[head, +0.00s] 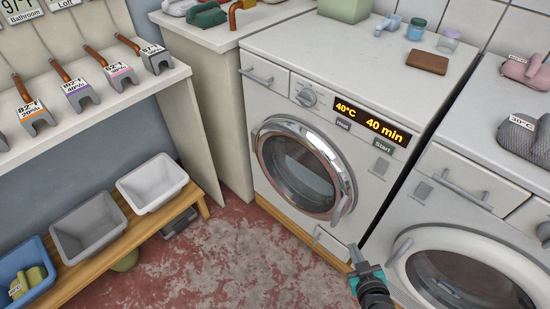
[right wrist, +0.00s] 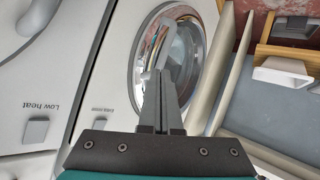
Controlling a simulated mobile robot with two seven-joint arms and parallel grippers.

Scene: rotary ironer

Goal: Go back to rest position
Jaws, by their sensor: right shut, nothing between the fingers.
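My right gripper (head: 354,252) shows at the lower middle of the head view, in front of the machines and near the lower right corner of the washing machine (head: 268,165). In the right wrist view its two fingers (right wrist: 163,78) are closed together with nothing between them. They point toward the round door, which shows beyond them. The washing machine's round door (head: 300,170) looks closed, and its display (head: 371,120) reads 40°C and 40 min. My left gripper is in neither view.
A second machine (head: 450,215) stands at the right. A wooden bench (head: 128,243) at the left holds a white bin (head: 152,184), a grey bin (head: 88,226) and a blue bin (head: 25,270). The red floor (head: 235,255) between is clear.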

